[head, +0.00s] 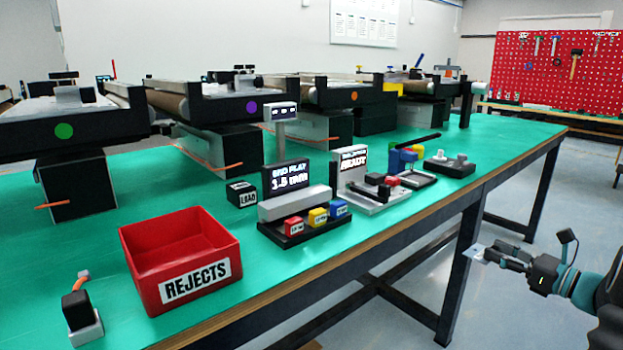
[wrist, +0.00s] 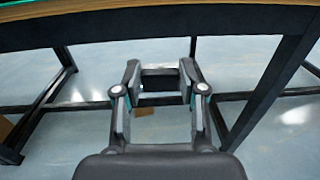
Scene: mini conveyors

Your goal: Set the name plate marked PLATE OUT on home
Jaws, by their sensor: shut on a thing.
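My gripper (head: 486,254) is out past the table's front edge at the right of the head view, over the floor. No place marked home can be made out.
On the green table (head: 380,215) stand a red REJECTS bin (head: 190,250), a control panel with a lit display (head: 288,178), a READY unit (head: 352,165) and a LOAD block (head: 241,193). Several mini conveyors (head: 225,108) line the back. Table legs (head: 462,262) stand below.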

